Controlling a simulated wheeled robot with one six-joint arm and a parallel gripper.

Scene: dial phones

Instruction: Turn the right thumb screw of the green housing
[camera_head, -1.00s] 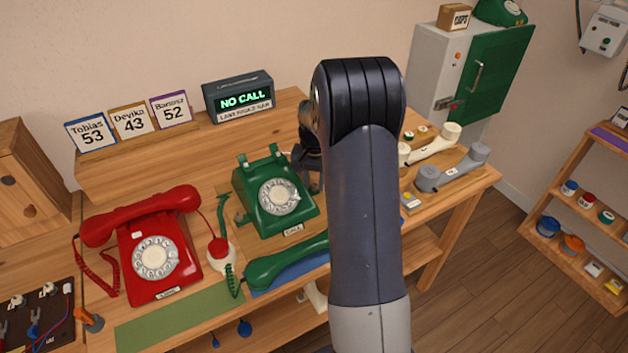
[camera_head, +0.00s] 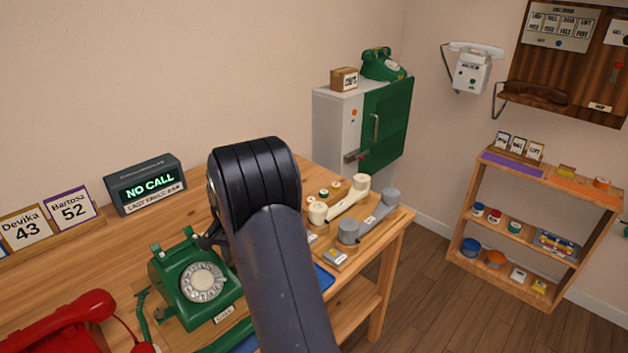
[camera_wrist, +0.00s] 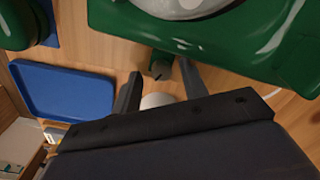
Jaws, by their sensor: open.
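The green housing (camera_head: 172,288) is a green dial phone base on the wooden bench, with a pale dial (camera_head: 203,282) and no handset on its cradle. My arm covers its right side in the head view, so the right thumb screw is hidden there. In the wrist view the housing (camera_wrist: 225,42) fills the upper right. A small dark green thumb screw (camera_wrist: 161,66) sticks out from its side. My gripper (camera_wrist: 159,72) is open, with one finger on each side of the screw; contact with it cannot be made out.
A blue tray (camera_wrist: 62,92) lies beside the gripper in the wrist view. A red phone (camera_head: 60,335) stands left of the housing. White and grey handsets (camera_head: 370,215) lie on the bench's right end. A grey cabinet (camera_head: 338,125) and a shelf (camera_head: 480,205) stand farther right.

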